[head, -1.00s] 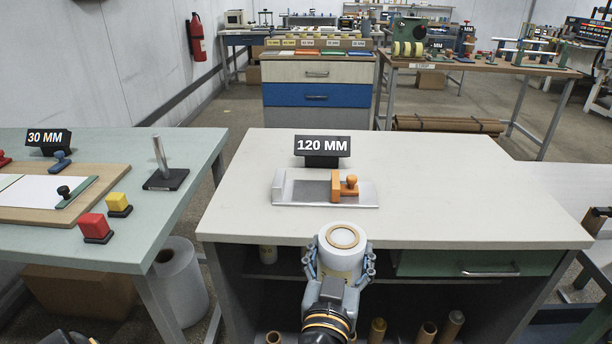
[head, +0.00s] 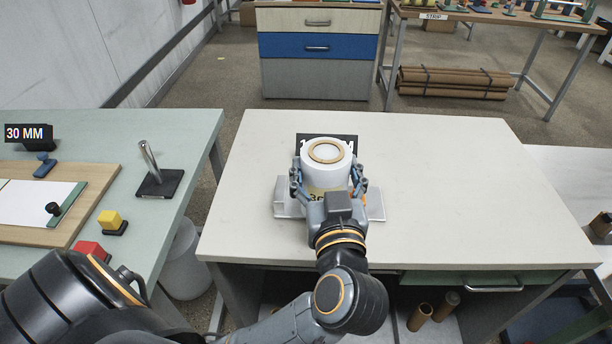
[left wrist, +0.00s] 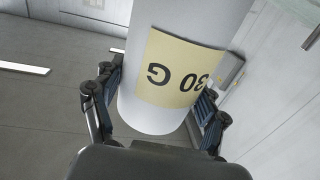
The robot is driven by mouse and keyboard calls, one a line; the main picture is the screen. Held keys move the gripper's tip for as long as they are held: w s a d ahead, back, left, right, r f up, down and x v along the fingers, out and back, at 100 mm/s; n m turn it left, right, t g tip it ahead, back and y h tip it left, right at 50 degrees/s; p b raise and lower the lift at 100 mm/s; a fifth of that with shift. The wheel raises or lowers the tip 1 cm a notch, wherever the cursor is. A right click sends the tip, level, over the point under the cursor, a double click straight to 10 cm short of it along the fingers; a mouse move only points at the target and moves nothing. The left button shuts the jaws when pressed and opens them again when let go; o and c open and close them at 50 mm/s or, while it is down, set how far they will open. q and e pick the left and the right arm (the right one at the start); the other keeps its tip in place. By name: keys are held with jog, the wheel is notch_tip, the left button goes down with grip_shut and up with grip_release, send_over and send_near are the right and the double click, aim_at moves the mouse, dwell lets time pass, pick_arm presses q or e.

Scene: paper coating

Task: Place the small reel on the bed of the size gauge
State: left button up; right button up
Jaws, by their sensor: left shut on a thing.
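The small reel (head: 325,165) is a white roll with a brown core ring on top and a yellow label. My left gripper (head: 328,188) is shut on it and holds it upright over the size gauge (head: 283,208). In the left wrist view the reel (left wrist: 150,115) stands between the fingers, its label reading "30 G". The gauge is a grey metal bed on the white table; the reel and gripper hide its middle and its orange slider. I cannot tell whether the reel touches the bed. My right gripper is not in view.
A black sign (head: 345,139) stands behind the gauge, mostly hidden by the reel. The white table (head: 450,190) is clear on the right. A green table (head: 200,135) at the left holds a metal post (head: 150,160) and stamp blocks (head: 112,221).

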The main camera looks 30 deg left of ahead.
pick_arm(q)
jog(key=shift+w+a, duration=0.25)
jog(key=shift+a, duration=0.05)
jog(key=w+a+f+b, duration=0.1)
jog(key=w+a+f, duration=0.2)
jog(key=f, duration=0.1)
jog(key=w+a+f+b, duration=0.1)
jog(key=w+a+f, duration=0.1)
jog(key=a+f, duration=0.1)
jog(key=w+a+f+b, duration=0.1)
jog(key=w+a+f, duration=0.2)
jog(key=f, duration=0.2)
jog(key=shift+w+a+f, duration=0.1)
jog(key=shift+w+f, duration=0.1)
jog(key=shift+w, duration=0.1)
jog(key=o, duration=1.4)
jog(key=shift+f, duration=0.15)
